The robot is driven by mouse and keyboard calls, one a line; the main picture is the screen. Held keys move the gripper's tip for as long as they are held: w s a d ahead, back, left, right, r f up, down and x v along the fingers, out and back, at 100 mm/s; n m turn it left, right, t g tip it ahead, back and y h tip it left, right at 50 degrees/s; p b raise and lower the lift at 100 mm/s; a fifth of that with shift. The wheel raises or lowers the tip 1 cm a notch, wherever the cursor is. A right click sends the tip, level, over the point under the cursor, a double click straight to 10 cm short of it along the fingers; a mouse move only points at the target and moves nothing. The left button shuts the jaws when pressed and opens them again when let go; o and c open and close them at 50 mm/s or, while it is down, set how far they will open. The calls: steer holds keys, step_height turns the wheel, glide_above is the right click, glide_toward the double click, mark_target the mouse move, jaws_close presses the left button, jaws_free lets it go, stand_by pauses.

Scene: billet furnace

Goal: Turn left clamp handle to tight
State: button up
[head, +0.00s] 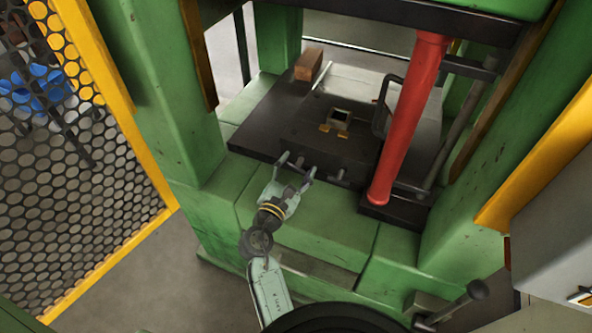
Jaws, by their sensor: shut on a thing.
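My gripper (296,167) is at the front edge of the dark press bed, shut on the left clamp handle (300,162). The fingers sit on either side of this short grey handle and hide part of it. I cannot tell its exact turn angle from here. A second, similar clamp handle (338,176) sticks out of the bed's front to the right and is apart from my gripper. A small square die block (340,117) with a dark opening and yellow pieces at its front sits on the bed behind the handles.
A red column (408,125) stands right of the handles, with a black bent bar (383,106) beside it. A brown block (308,64) and a thin pale rod (322,76) lie on the dark bed (262,120). Green press posts flank both sides. A mesh guard (70,190) stands left.

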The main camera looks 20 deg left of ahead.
steer(key=m+b, duration=0.2)
steer(key=m, duration=0.1)
steer(key=m+b, duration=0.1)
steer(key=m, duration=0.2)
steer(key=shift+w+d+f+m+b, duration=0.1)
steer(key=shift+d+m+b, duration=0.05)
steer(key=shift+m+b, duration=0.2)
steer(key=m+b, duration=0.3)
steer(key=m, duration=0.2)
steer(key=shift+m+b, duration=0.25)
steer(key=shift+b, duration=0.1)
steer(key=o, duration=1.2)
